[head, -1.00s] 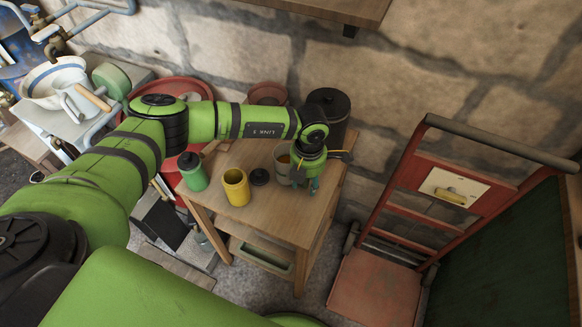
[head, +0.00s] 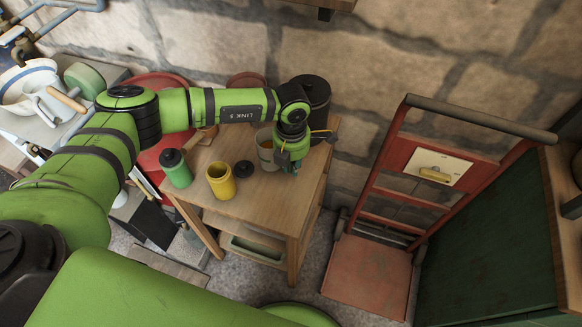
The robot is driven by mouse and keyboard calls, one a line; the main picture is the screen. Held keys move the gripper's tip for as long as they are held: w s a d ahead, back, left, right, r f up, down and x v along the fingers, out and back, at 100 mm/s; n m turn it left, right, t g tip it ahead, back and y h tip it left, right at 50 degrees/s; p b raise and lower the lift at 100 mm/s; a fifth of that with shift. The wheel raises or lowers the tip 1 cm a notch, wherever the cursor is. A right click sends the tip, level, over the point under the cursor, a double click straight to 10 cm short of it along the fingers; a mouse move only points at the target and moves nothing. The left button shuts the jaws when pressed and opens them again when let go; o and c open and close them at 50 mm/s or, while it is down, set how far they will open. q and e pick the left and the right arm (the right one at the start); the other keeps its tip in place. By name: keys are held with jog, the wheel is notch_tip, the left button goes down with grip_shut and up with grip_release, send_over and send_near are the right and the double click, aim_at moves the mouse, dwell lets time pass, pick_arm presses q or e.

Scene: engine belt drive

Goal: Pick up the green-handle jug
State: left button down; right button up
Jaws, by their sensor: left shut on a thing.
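The jug (head: 266,152) is a pale grey vessel with an orange-brown inside. It is at the right part of the small wooden table (head: 265,205), near the back, in the head view. My left gripper (head: 289,166) comes down at the jug's right side and is shut there, on the jug's handle side. The fingers cover the handle, so its green colour does not show clearly. The jug looks upright. I cannot tell for sure whether its base touches the table. My right gripper is not in view.
A dark pot (head: 310,93) is behind the gripper. A red hand truck (head: 375,265) stands right of the table, with a gap of floor between.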

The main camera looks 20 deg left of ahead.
pick_arm(q)
jog(key=shift+r, duration=0.5)
jog(key=s+d+r+b, duration=0.3)
jog(key=d+r, duration=0.5)
jog(key=d, duration=0.3)
jog(key=shift+b, duration=0.65)
jog(key=shift+d, duration=0.15)
jog(key=c, duration=1.8)
grip_release()
grip_shut()
